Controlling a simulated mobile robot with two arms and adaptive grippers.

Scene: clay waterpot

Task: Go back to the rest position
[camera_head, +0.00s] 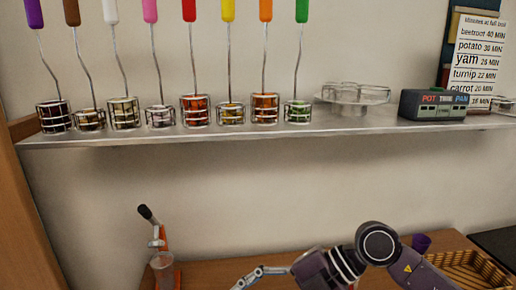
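My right arm comes in from the lower right and bends toward the left along the bottom edge. Part of my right gripper (262,273) shows at the bottom middle, seen from the side. One linked finger is visible, and the rest is cut off by the frame's edge. I cannot tell whether it is open or shut, or whether it holds anything. My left gripper is not in view.
A metal shelf (250,136) spans the wall above, with several long-handled baskets, a round rack (355,94) and a timer box (433,105). Below, a press-like device (160,250) stands left on the wooden counter (220,270). A purple cup (421,242) and wicker basket (478,268) are right.

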